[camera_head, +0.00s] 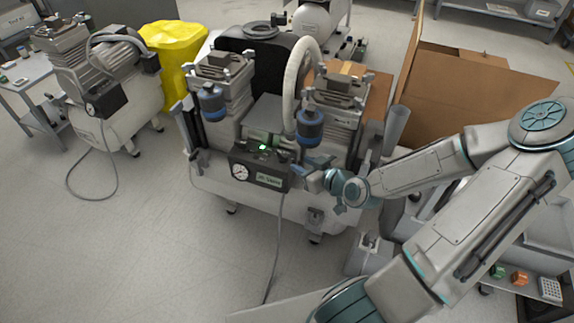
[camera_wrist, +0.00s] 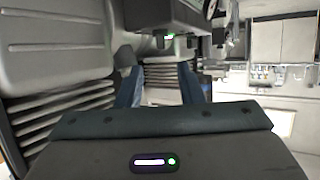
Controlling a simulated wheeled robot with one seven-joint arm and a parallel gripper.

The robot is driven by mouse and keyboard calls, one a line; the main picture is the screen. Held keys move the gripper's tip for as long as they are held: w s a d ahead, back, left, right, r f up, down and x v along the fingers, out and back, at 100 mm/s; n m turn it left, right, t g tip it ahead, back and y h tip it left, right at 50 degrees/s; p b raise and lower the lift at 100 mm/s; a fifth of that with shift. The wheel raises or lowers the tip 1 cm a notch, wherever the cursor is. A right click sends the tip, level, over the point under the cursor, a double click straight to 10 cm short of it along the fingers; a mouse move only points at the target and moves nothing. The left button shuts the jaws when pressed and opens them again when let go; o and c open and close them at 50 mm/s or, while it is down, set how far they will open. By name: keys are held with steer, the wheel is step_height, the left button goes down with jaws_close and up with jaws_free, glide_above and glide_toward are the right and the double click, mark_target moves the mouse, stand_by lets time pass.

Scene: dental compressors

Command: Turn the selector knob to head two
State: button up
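The twin-head compressor stands in the middle of the head view. Its dark control box (camera_head: 259,170) has a round white gauge (camera_head: 240,172) and a green-lit part (camera_head: 264,147) on top. A selector knob is too small to tell apart. My gripper (camera_head: 309,170) is just right of the box, apart from the gauge, and partly hidden by my wrist. In the wrist view, my gripper (camera_wrist: 160,82) has its two blue fingers apart with nothing seen between them. The box (camera_wrist: 168,14) and its green light (camera_wrist: 168,36) are beyond the fingertips.
Two pump heads with blue filters (camera_head: 310,124) (camera_head: 212,103) and a pale hose (camera_head: 294,85) rise close around the box. A cardboard box (camera_head: 475,85) stands at right. Another compressor (camera_head: 110,85) and a yellow bin (camera_head: 175,55) are at left. The front-left floor is clear except for cables.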

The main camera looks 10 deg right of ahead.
mark_target(286, 158)
steer(key=b+x, duration=0.4)
steer(key=x, duration=0.4)
steer(key=shift+w+a+f+b, duration=0.15)
steer(key=shift+f+b, duration=0.05)
steer(key=shift+b, duration=0.1)
jaws_close()
